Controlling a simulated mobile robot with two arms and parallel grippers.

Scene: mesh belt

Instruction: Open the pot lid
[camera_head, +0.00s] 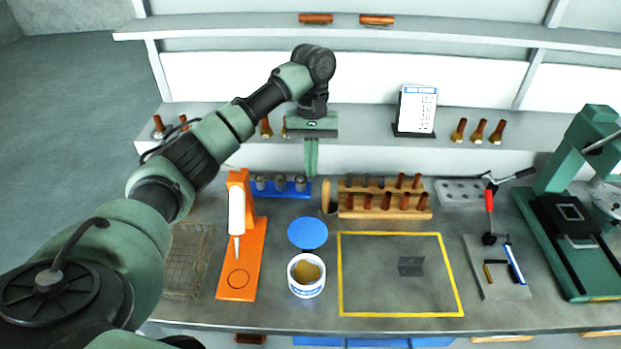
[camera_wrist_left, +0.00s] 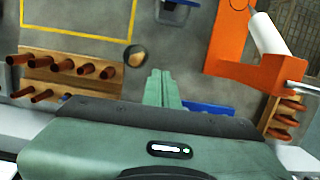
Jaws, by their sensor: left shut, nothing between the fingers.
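The pot (camera_head: 306,288) is a small white tub with a brownish-yellow filling, standing on the bench in the head view. Its top is uncovered. The round blue lid (camera_head: 307,232) shows just behind the pot's far rim, raised off the opening; whether it touches the rim is hard to tell. My left gripper (camera_head: 311,172) is shut and empty, pointing down behind the lid and apart from it. My right gripper is not in view.
An orange stand (camera_head: 240,262) with a white nozzle is left of the pot. A yellow-framed area (camera_head: 385,300) with a dark grey piece is to the right. A wooden rack (camera_head: 384,212) and a blue holder (camera_head: 293,190) stand behind. A green press (camera_head: 560,230) is at far right.

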